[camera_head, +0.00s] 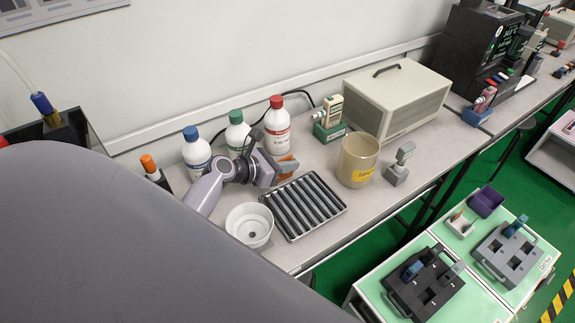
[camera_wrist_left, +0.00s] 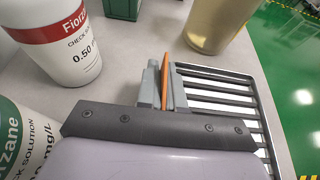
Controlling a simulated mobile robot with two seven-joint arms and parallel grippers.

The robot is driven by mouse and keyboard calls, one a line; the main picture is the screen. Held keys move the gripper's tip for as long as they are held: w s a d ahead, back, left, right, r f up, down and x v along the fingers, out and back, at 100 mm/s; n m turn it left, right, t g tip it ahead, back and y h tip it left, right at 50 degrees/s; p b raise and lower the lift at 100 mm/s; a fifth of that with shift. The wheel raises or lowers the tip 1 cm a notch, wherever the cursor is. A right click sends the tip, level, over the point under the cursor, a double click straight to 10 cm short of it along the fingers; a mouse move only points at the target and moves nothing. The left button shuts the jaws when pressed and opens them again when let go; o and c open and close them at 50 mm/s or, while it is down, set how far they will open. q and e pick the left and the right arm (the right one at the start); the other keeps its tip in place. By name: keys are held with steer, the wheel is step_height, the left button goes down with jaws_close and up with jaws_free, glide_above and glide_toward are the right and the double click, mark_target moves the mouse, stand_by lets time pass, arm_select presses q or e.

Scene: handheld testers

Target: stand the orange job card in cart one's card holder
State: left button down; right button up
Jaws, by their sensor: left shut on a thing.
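My left gripper (camera_head: 281,168) is over the bench, between the bottles and the ribbed tray. It is shut on the thin orange job card (camera_head: 287,165). In the left wrist view the card (camera_wrist_left: 165,78) stands edge-on between the grey fingers, in front of the tray's corner. Two green-topped carts are at the lower right: one (camera_head: 368,287) carries a dark tray, the other (camera_head: 508,292) a grey tray. A small white holder (camera_head: 461,223) stands at the back of the carts. I cannot tell which is cart one's card holder. My right gripper is not in view.
Several reagent bottles (camera_head: 276,125) stand along the wall. The ribbed black tray (camera_head: 303,205), a white bowl (camera_head: 249,225), a beige tub (camera_head: 357,160) and a grey stand (camera_head: 398,168) are near. A large cream box (camera_head: 397,97) is behind. A floor gap separates bench and carts.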

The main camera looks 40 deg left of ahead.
arm_select(q)
steer(key=shift+f, duration=0.1)
steer(key=c, duration=1.3)
jaws_free()
